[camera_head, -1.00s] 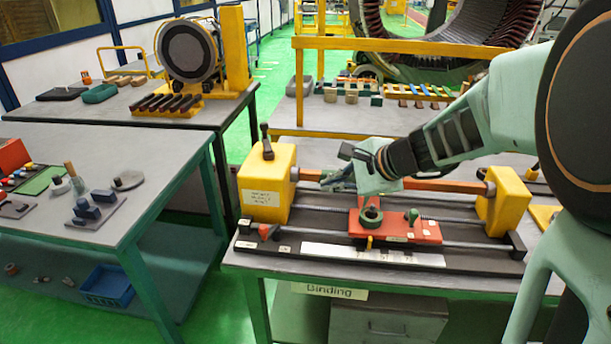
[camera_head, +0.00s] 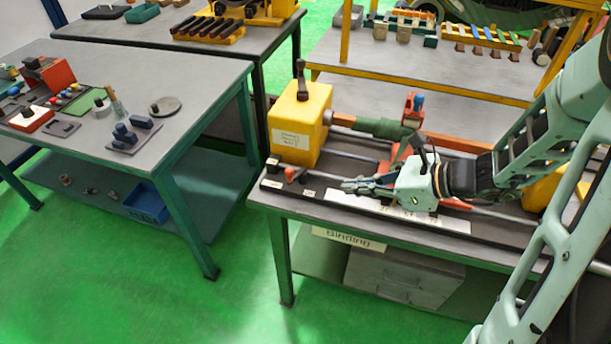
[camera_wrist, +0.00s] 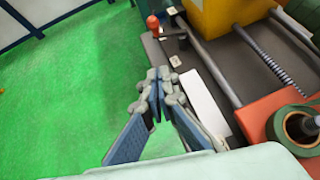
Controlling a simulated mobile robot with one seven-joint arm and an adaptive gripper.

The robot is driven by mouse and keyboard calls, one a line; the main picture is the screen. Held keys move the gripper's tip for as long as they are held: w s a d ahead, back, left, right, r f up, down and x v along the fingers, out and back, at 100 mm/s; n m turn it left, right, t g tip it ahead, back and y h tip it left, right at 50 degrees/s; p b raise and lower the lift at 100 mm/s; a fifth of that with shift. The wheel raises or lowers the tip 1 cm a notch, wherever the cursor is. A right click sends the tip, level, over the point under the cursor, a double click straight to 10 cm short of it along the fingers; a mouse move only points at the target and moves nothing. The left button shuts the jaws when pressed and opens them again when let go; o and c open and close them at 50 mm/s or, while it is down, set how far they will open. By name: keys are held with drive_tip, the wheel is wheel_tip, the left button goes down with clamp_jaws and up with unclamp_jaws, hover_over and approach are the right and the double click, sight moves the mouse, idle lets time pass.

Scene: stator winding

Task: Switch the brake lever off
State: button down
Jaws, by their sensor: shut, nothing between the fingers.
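A small red-knobbed lever (camera_head: 293,174) stands at the front left corner of the winding machine, by the yellow headstock (camera_head: 303,118). It also shows in the wrist view (camera_wrist: 153,24), beyond my fingertips. A dark lever (camera_head: 301,78) stands upright on top of the headstock. No readable label shows which of the two is the brake lever. My gripper (camera_head: 346,186) is shut and empty, low over the machine's front edge, to the right of the red-knobbed lever and apart from it. Its closed fingers (camera_wrist: 155,82) point toward that lever's side in the wrist view.
The red carriage with a green ring (camera_wrist: 300,125) lies right of my fingers in the wrist view. A green-wrapped bar (camera_head: 380,127) runs behind my gripper. A white strip (camera_wrist: 205,100) lies along the machine base. Green floor is open to the left.

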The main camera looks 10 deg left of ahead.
sight(292, 179)
drive_tip(key=x, duration=0.9)
drive_tip(key=shift+a+f, duration=0.1)
drive_tip(key=shift+f, duration=0.05)
drive_tip(key=a, duration=0.2)
drive_tip(key=w+a+r, duration=0.1)
drive_tip(key=shift+a+p, duration=0.1)
drive_tip(key=shift+p, duration=0.25)
drive_tip(key=shift+w+a+r, duration=0.2)
drive_tip(key=shift+a, duration=0.25)
drive_tip(key=shift+a+f, duration=0.1)
drive_tip(key=shift+s+t, duration=0.15)
drive_tip(key=shift+t, duration=0.15)
